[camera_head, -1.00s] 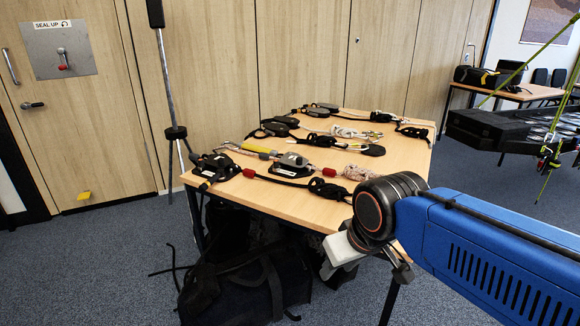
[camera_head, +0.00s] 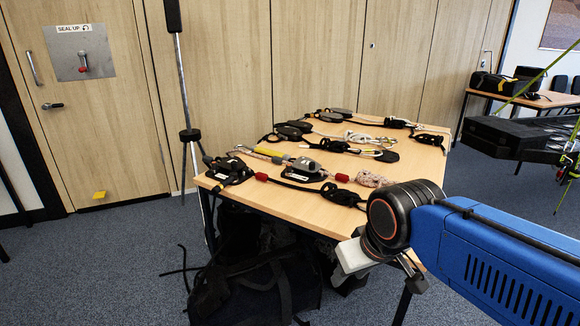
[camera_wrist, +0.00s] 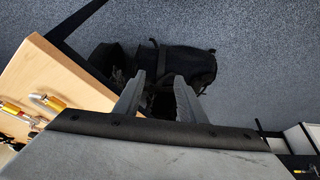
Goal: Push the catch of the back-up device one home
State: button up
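Several dark rope devices lie on the wooden table (camera_head: 240,197); I cannot tell which is back-up device one, and no catch can be made out. A black device (camera_head: 228,170) lies at the near left corner. A grey-topped device (camera_head: 306,166) lies to its right. My gripper shows in the wrist view (camera_wrist: 158,84) with its two fingers apart and nothing seen between them. It points down past the table's edge, over a black bag on the floor. In the head view my arm is at the right, in front of the table's near right side.
The black bag (camera_head: 262,290) lies on the carpet below the table's near side. A pole stand (camera_head: 185,100) is behind the table's left end. A second table (camera_head: 540,101) with a black bag is at the far right.

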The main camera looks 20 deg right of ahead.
jog(key=shift+w+r, duration=0.1)
jog(key=shift+w, duration=0.1)
jog(key=c, duration=0.9)
jog(key=w+r+n, duration=0.1)
jog(key=w+n, duration=0.1)
jog(key=w+d+r+n+h, duration=0.1)
jog(key=w+n, duration=0.2)
jog(key=w+r+n, duration=0.1)
jog(key=w+n, duration=0.1)
jog(key=w, duration=0.1)
jog(key=shift+d+r+h, duration=0.35)
jog(key=shift+d+h, duration=0.05)
grip_shut()
jog(key=w+a+r+n+t+h, duration=0.1)
jog(key=w+r+n, duration=0.2)
jog(key=w+n, duration=0.5)
jog(key=w+a+r+n+h, duration=0.1)
jog(key=w+r+n+h, duration=0.1)
jog(key=w+n, duration=0.6)
jog(key=n+t, duration=0.2)
jog(key=n, duration=0.4)
send_near(288, 170)
jog(key=f, duration=0.3)
jog(key=shift+w+a+f+h, duration=0.1)
jog(key=shift+a+f+h, duration=0.25)
jog(key=shift+h, duration=0.05)
jog(key=shift+w+d, duration=0.75)
jog(key=shift+w, duration=0.15)
jog(key=shift+w+d, duration=0.5)
jog(key=shift+w, duration=0.2)
